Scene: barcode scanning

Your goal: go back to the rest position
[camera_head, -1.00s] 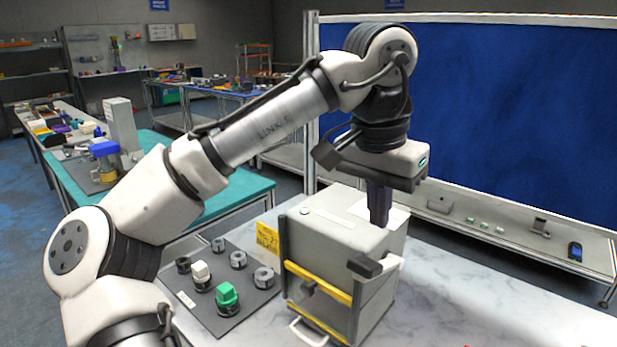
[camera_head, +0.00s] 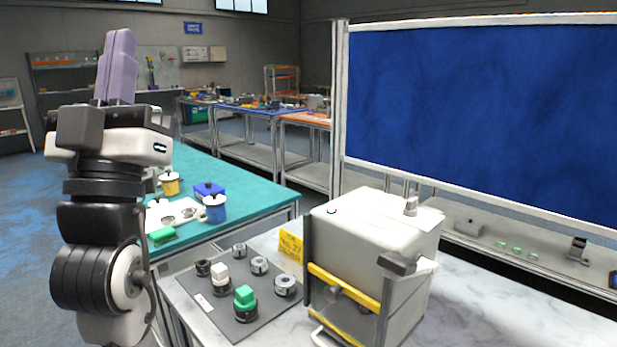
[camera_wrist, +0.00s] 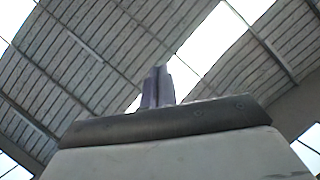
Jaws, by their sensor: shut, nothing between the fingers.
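My gripper (camera_head: 118,65) stands at the left of the head view, its purple fingers pointing up. The fingers are together with nothing between them. It is well clear of the tables and touches nothing. In the wrist view my gripper (camera_wrist: 158,85) points up at the roof beams and skylights.
A grey box machine (camera_head: 365,235) with yellow bars stands on the marble table (camera_head: 480,310). Beside it a dark plate (camera_head: 215,315) holds several small round parts. A teal table (camera_head: 255,197) with coloured containers is behind. A blue panel (camera_head: 480,110) stands at the right.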

